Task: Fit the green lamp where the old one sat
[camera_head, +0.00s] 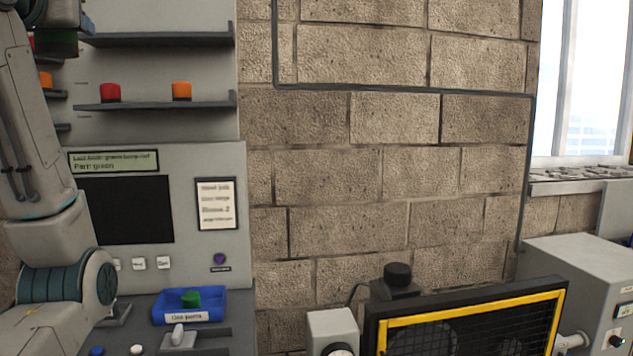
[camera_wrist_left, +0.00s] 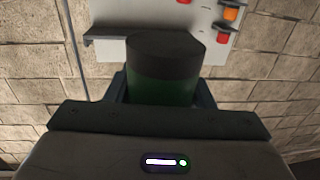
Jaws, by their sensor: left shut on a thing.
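My left gripper (camera_wrist_left: 163,92) is shut on a green lamp (camera_wrist_left: 165,70), a cylinder with a dark grey end and a dark green body. In the head view the gripper (camera_head: 62,25) is at the top left edge, partly cut off, with the dark green lamp (camera_head: 63,46) below it, in front of the grey panel. Another green lamp (camera_head: 191,298) lies in the blue tray (camera_head: 216,305), whose label seems to read "Old parts". I cannot make out an empty lamp seat. My right gripper is not in view.
A shelf (camera_head: 205,104) holds a red lamp (camera_head: 110,92) and an orange lamp (camera_head: 181,91). A bare shelf (camera_head: 160,39) is above. A display (camera_head: 113,160) mentions a green lamp fault. A yellow-edged mesh guard (camera_head: 470,312) stands at lower right; brick wall fills the middle.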

